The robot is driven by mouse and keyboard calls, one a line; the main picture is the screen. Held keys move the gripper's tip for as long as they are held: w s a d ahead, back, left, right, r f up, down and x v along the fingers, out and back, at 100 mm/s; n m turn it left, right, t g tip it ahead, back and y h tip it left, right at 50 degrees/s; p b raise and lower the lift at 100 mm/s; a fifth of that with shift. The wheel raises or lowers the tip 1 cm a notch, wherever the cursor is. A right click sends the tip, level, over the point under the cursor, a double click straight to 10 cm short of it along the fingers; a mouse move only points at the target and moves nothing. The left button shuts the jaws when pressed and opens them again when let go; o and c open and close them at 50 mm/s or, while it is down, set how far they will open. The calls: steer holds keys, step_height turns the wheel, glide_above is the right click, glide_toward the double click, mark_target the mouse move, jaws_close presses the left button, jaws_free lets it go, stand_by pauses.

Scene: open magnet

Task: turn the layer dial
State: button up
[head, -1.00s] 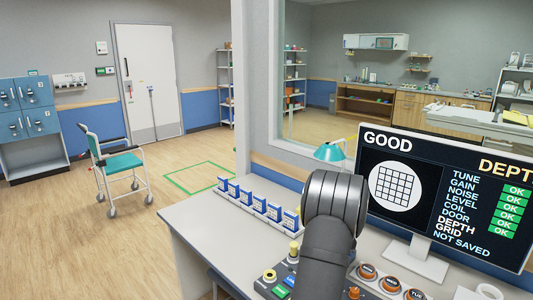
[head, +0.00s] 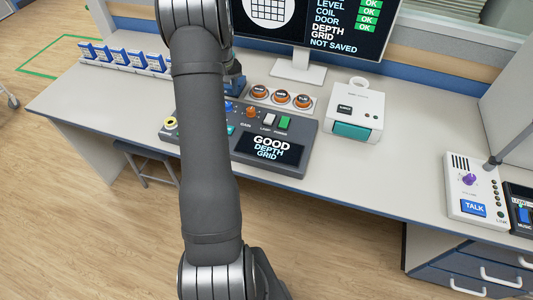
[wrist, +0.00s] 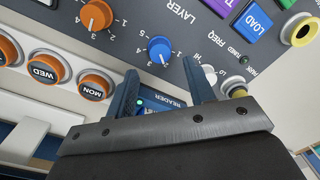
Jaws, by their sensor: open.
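The layer dial is a blue knob (wrist: 160,50) with a white pointer and a numbered scale, beside the word LAYER on the grey console, in the wrist view. A bit of the blue knob (head: 229,107) shows beside my arm in the head view. My gripper (wrist: 162,70) is open and empty, with its two blue fingers apart. In the wrist view the dial appears just beyond the fingertips, roughly between them. I cannot tell whether they touch it. In the head view my arm hides most of the gripper.
An orange knob (wrist: 96,15) sits close beside the dial. Orange day buttons (head: 281,97) stand behind the console (head: 312,150), whose screen (head: 270,148) reads GOOD DEPTH GRID. A white printer-like box (head: 355,115) stands to the right.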

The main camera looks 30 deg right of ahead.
step_height(320, 180, up, 12)
steer(key=a+n, duration=0.1)
steer(key=n, duration=0.3)
steer(key=shift+h, duration=0.4)
steer(key=f, duration=1.7)
steer(key=shift+d+f, duration=0.15)
steer(key=shift+d, duration=0.15)
steer(key=shift+c, duration=0.2)
steer(key=c, duration=1)
